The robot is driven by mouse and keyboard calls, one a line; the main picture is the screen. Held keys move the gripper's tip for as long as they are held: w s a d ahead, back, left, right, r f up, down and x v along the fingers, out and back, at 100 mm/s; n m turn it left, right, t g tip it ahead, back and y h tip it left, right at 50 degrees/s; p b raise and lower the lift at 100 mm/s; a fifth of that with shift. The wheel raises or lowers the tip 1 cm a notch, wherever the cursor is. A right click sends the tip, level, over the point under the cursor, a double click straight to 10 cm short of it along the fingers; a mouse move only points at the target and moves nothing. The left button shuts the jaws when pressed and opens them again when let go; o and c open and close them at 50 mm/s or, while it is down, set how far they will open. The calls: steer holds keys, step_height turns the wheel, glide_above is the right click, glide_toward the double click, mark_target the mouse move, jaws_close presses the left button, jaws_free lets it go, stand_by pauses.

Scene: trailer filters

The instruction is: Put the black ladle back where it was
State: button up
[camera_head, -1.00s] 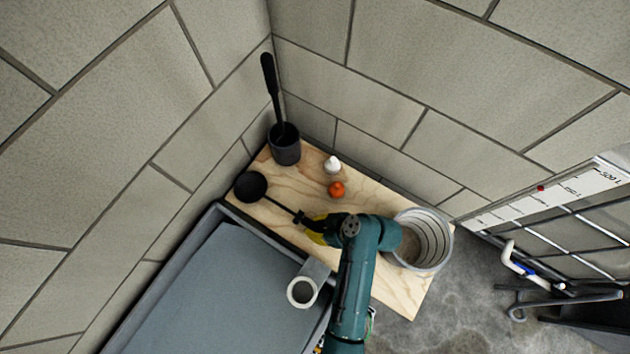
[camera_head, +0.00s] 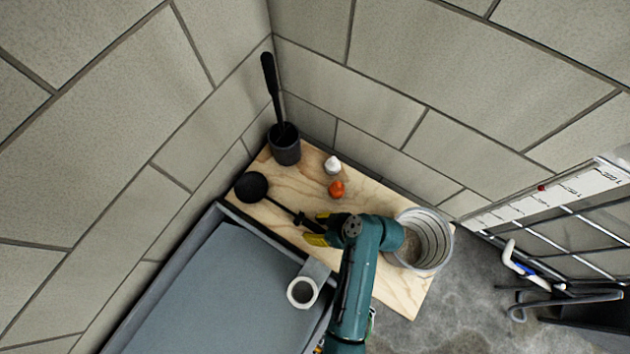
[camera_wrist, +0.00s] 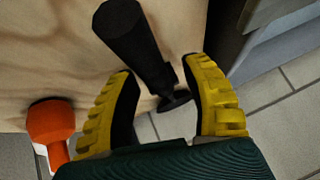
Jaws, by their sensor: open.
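The black ladle (camera_head: 251,186) lies across the left part of the wooden board, its round bowl at the left edge and its handle running right and down to my gripper. My gripper (camera_head: 318,229) is open, with its yellow fingers on either side of the handle end. In the wrist view the thick black handle (camera_wrist: 128,35) reaches between the open fingers of my gripper (camera_wrist: 160,85). I cannot tell whether a finger touches it. A dark cup (camera_head: 286,150) with another long black handle (camera_head: 270,85) standing in it is at the back left corner.
A clear bucket (camera_head: 432,243) is on the right end of the wooden board (camera_head: 385,205). A grey bin (camera_head: 215,300) and a white roll (camera_head: 302,292) lie in front.

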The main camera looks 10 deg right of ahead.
steer(key=v, duration=1.1)
steer(key=shift+d+r, duration=0.25)
steer(key=w+a+r+n+t+h, duration=0.1)
steer(key=w+a+r+t, duration=0.25)
steer(key=w+r, duration=0.55)
steer(key=w+a+r+n+t+h, duration=0.1)
steer(key=w+a+r+t+h, duration=0.3)
steer(key=r, duration=0.9)
steer(key=s+d+r+m+t+h+p, duration=0.1)
steer(key=r+m+t+p, duration=0.4)
steer(key=r, duration=1.7)
steer(key=s+d+r+m+t+h+p, duration=0.1)
steer(key=s+d+r+m+t+p, duration=0.2)
steer(key=r, duration=1.9)
steer(key=m+t+p, duration=0.3)
steer(key=p, duration=0.5)
steer(key=shift+s+d+m+h+p, duration=0.25)
steer(key=shift+d+m+h+p, duration=0.05)
steer(key=shift+h+p, duration=0.1)
